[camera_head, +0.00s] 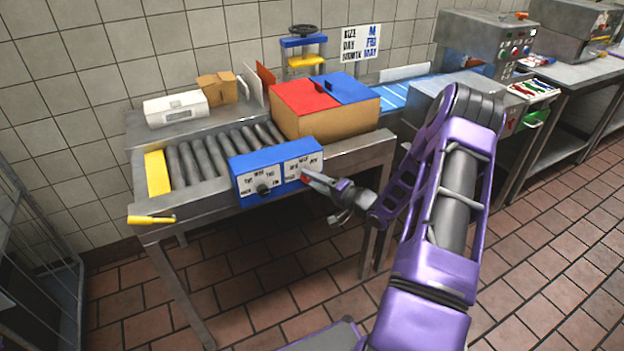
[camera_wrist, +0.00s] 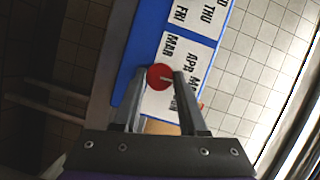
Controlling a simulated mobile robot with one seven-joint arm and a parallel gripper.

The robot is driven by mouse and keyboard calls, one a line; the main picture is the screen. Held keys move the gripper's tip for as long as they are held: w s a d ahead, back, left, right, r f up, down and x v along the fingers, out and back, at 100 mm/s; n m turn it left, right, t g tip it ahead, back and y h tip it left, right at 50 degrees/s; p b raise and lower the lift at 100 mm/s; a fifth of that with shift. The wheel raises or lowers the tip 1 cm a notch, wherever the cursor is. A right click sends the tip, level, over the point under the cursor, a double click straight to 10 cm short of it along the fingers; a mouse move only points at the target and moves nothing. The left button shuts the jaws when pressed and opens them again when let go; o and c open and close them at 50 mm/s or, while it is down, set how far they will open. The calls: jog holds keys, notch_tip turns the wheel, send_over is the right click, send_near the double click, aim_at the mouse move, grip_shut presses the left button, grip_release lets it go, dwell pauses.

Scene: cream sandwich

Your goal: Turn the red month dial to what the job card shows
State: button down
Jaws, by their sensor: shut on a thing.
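The red month dial (camera_wrist: 159,77) sits between my two fingertips (camera_wrist: 156,78) in the wrist view, and my gripper is shut on it. A pale pointer line shows on its face. I cannot tell exactly which month it points at. The white month plate (camera_wrist: 160,103) carries MAR, APR, JUN and a partly hidden label. In the head view, my gripper (camera_head: 312,181) reaches the right face of the blue dial box (camera_head: 235,166) and covers much of the dial. The job card (camera_head: 360,42) on the wall reads size M, day FRI, month MAY.
A black day dial (camera_head: 264,189) is on the box's left plate. Behind are a roller conveyor (camera_head: 190,160) and a carton (camera_head: 330,120) with red and blue flaps. A yellow-handled tool (camera_head: 150,220) lies at the table's front left corner. Floor in front is clear.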

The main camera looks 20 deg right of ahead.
dwell(0.4)
jog(key=shift+c, duration=2.2)
grip_release()
jog(key=v, duration=1.7)
jog(key=shift+s, duration=0.15)
